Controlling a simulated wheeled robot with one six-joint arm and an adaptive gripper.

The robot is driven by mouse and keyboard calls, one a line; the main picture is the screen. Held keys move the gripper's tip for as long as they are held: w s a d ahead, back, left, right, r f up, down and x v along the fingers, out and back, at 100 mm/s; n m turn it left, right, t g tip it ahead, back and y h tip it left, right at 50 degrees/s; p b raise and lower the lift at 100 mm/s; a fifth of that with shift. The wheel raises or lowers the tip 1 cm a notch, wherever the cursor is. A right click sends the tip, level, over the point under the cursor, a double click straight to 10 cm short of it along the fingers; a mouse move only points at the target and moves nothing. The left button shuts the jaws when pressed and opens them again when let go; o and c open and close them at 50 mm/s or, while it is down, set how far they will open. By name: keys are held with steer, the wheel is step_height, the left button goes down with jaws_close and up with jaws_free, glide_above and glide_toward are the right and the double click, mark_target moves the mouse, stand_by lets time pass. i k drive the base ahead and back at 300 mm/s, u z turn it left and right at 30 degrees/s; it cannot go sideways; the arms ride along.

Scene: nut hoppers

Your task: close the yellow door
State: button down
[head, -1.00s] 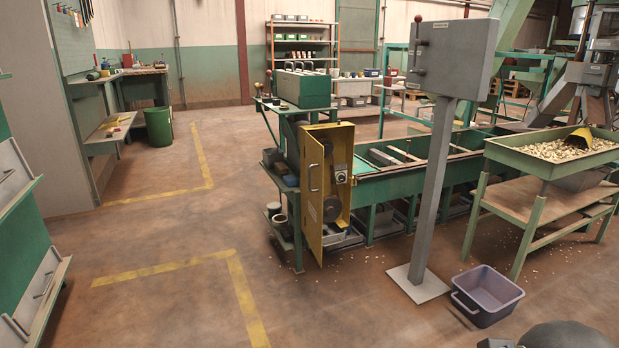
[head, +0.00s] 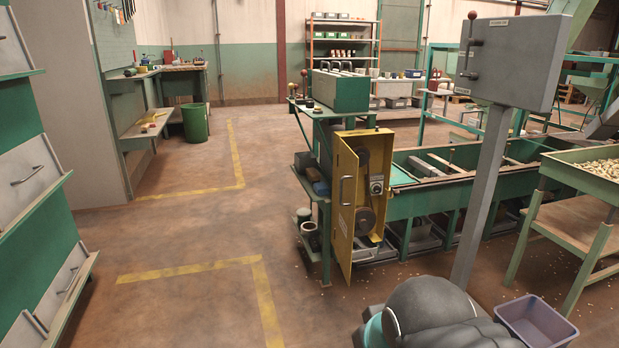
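The yellow door (head: 343,208) is on the end of the green hopper machine (head: 418,196). It stands open, swung out toward me, with a pale handle (head: 345,190) on its face. Behind it the yellow housing (head: 374,150) shows belt wheels and a small grey box with a dial. A dark rounded part of my arm shows at the bottom right. My gripper's fingers are not in this view.
A grey control box on a post (head: 485,190) stands right of the door. A purple-grey bin (head: 537,320) lies on the floor at the lower right. The floor with yellow lines (head: 190,268) is clear left of the door.

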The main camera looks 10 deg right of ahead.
mark_target(347, 161)
steer(key=z, duration=0.05)
steer(key=i, duration=0.9)
steer(key=z, duration=0.4)
